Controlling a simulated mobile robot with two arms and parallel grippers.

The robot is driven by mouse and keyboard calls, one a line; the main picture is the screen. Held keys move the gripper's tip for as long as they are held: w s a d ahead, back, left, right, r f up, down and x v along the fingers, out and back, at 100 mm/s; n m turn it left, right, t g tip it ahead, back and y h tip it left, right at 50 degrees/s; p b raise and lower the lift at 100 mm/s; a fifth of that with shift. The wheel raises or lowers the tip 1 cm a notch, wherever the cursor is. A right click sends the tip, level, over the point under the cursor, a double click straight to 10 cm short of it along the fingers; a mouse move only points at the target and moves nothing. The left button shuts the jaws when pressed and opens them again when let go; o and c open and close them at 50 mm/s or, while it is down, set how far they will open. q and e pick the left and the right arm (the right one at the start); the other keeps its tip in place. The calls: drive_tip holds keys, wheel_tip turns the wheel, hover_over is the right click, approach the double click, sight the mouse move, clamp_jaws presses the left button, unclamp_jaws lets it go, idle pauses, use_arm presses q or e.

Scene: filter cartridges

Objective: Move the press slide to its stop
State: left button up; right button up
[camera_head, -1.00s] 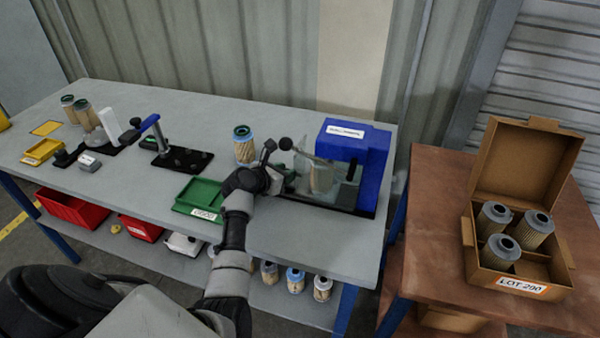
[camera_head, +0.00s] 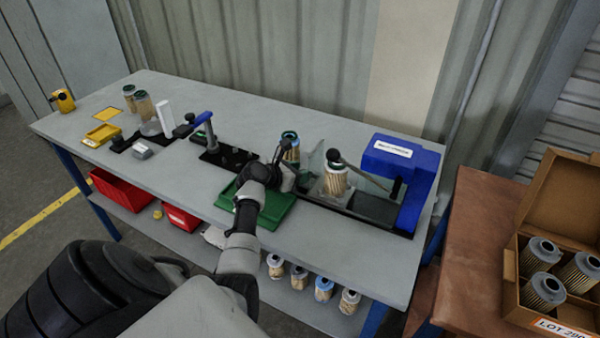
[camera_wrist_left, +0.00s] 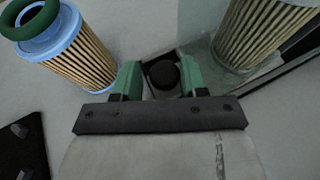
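The press has a blue housing (camera_head: 400,160) with a white label, on a black base at the table's right end. A lever with a black ball knob (camera_head: 332,155) reaches left from it. A pleated filter (camera_head: 335,184) stands left of the housing, beside a clear panel; it also shows in the left wrist view (camera_wrist_left: 262,38). My left gripper (camera_head: 287,172) is at the left end of the press base. My right gripper is not in view.
A blue-capped filter (camera_head: 290,142) stands close behind my left gripper; it shows with a green ring in the left wrist view (camera_wrist_left: 72,55). A green tray (camera_head: 275,212) lies in front, under my arm. A box of filters (camera_head: 512,275) is on the brown table at right.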

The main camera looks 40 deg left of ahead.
use_arm(q)
drive_tip(key=v, duration=0.9)
drive_tip(key=shift+s, duration=0.2)
drive_tip(key=shift+s+r, duration=0.35)
drive_tip(key=shift+s, duration=0.3)
drive_tip(key=shift+s+f, duration=0.1)
